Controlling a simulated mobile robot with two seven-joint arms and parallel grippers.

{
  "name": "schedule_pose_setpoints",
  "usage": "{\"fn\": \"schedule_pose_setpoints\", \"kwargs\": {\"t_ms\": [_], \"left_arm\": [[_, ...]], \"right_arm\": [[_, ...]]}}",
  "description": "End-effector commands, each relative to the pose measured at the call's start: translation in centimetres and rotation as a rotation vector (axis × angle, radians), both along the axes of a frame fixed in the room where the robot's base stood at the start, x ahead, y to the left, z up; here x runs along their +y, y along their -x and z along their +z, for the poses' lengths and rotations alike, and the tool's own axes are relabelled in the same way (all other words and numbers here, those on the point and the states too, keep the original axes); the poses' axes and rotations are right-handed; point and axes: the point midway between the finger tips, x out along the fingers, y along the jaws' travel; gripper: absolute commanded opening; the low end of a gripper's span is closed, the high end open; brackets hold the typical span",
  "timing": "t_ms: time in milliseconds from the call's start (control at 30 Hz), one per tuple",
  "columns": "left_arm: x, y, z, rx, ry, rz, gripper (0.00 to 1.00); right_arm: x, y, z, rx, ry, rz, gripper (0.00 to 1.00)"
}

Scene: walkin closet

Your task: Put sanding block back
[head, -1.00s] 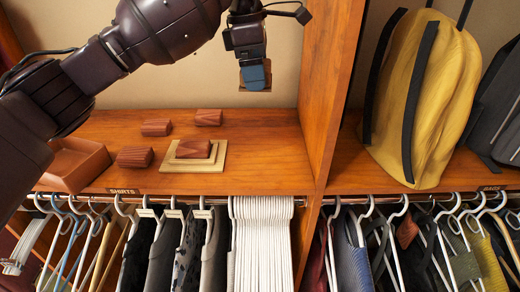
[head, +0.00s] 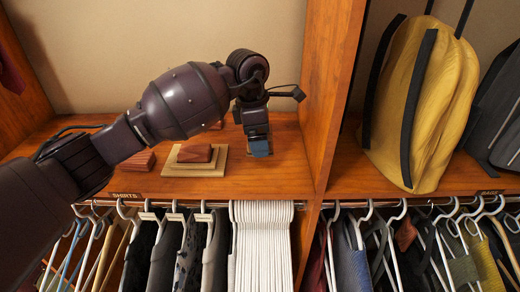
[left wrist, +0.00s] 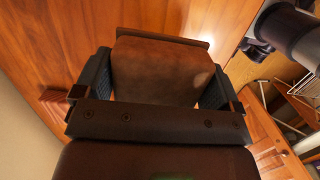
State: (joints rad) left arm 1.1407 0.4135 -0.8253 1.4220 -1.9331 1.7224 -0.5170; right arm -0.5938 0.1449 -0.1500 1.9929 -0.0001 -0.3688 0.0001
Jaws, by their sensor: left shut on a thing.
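My left gripper (head: 259,148) is low over the wooden shelf, right of the stacked tan boards (head: 177,167). In the left wrist view, its dark blue fingers (left wrist: 158,88) are shut on a brown block (left wrist: 160,68), which I take for the sanding block. In the head view the blue finger hides most of this block. I cannot tell whether it touches the shelf. A reddish-brown block (head: 195,153) sits on the boards. Another ridged block (head: 138,160) lies left of them. My right gripper is not in view.
An upright divider (head: 333,90) stands right of my left gripper. A yellow bag (head: 425,105) is on the shelf beyond it. Clothes and white hangers (head: 262,240) hang below the shelf's front edge. The shelf right of the boards is otherwise clear.

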Motion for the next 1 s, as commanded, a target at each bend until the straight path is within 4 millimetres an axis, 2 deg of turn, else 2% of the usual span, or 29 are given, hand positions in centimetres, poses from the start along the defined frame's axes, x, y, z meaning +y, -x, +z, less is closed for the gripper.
{"fn": "schedule_pose_setpoints", "kwargs": {"t_ms": [167,433,833,867,933,1000], "left_arm": [[0.0,0.0,-0.9,0.001,-0.001,0.000,0.67],[0.0,0.0,-4.3,0.001,-0.001,0.000,0.67],[0.0,0.0,-4.9,-0.001,-0.001,-0.001,0.67],[0.0,0.0,-4.9,-0.001,-0.001,-0.001,0.91],[0.0,0.0,-4.8,-0.001,-0.001,-0.001,1.00],[0.0,0.0,-4.8,-0.001,-0.001,-0.001,1.00]], "right_arm": [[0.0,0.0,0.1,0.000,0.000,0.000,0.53],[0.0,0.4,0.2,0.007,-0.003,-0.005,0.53],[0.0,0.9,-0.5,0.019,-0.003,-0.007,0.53],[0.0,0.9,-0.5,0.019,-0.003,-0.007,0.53],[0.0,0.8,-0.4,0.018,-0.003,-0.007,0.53],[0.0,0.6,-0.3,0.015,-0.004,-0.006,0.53]]}}
